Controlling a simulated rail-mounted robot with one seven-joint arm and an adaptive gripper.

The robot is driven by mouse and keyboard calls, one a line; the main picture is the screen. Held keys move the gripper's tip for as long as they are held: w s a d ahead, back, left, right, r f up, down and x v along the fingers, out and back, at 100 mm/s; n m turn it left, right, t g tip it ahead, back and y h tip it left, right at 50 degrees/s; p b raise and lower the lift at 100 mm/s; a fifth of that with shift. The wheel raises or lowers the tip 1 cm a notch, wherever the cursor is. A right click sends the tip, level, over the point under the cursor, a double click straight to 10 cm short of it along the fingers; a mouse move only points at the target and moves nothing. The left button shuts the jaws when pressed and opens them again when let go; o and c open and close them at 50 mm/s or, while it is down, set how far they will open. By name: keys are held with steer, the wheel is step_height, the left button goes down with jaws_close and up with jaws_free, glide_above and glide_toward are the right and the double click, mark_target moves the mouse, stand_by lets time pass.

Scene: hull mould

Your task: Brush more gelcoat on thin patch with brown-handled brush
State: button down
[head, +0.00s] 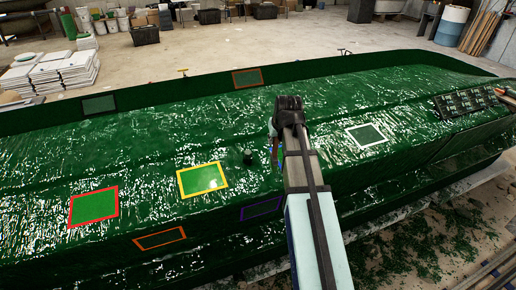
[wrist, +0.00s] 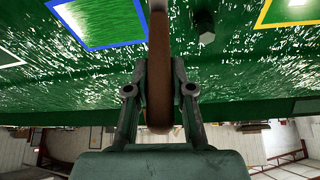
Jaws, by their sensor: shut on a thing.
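My gripper (wrist: 158,85) is shut on the brown handle of a brush (wrist: 158,40), which stands between its fingers in the wrist view. The brush's bristle end is out of that view. In the head view my gripper (head: 274,138) is over the middle of the green hull mould (head: 130,150), largely hidden by my arm. Framed patches lie on the mould: red (head: 93,207), yellow (head: 202,180), white (head: 366,136), purple (head: 261,208) and orange (head: 160,238). A blue-framed patch (wrist: 105,18) shows beside the handle in the wrist view. I cannot tell which patch is thin.
A small dark knob (head: 248,156) stands up from the mould left of my gripper. A dark rack (head: 468,103) sits on the mould at right. Two more framed patches, grey (head: 99,105) and brown (head: 247,78), are on the far flange. Clippings (head: 410,250) litter the floor.

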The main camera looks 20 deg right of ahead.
steer(key=w+d+n+b, duration=0.1)
steer(key=w+d+b, duration=0.15)
steer(key=d, duration=1.85)
steer(key=w+r, duration=0.2)
steer(key=w, duration=0.6)
steer(key=a, duration=1.5)
steer(key=s+f+b, duration=0.1)
steer(key=s+f, duration=0.2)
steer(key=s, duration=0.4)
steer(key=shift+s+a+f+y, duration=0.15)
steer(key=shift+s+f+y, duration=0.2)
steer(key=shift+s+y, duration=0.05)
steer(key=shift+w+f, duration=0.1)
steer(key=shift+f, duration=0.7)
